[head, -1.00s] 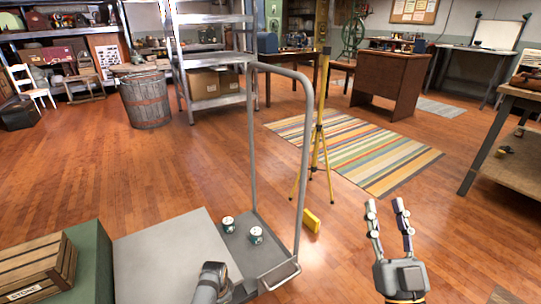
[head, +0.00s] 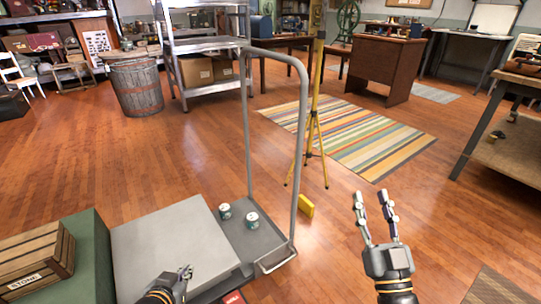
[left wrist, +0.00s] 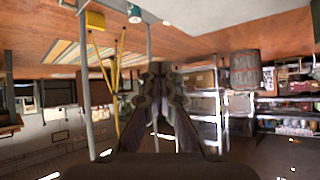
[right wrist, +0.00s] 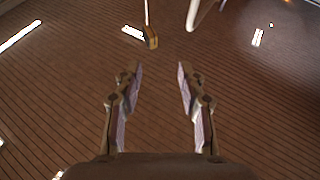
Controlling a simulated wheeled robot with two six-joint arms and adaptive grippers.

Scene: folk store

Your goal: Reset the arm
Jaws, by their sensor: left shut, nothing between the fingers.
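My left gripper (head: 186,271) is low in the head view, in front of the grey box top on the cart. Its fingers are together and empty, and they also show closed in the left wrist view (left wrist: 157,75). My right gripper (head: 374,200) is at the lower right of the head view, raised over bare floor. Its two fingers stand apart with nothing between them, as the right wrist view (right wrist: 158,75) also shows.
A grey cart (head: 272,236) with a tall handle carries two small cans (head: 252,220) and a large grey box (head: 170,240). A wooden crate (head: 35,262) sits at the lower left. A yellow tripod (head: 313,130) stands behind the cart. Open wood floor lies around.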

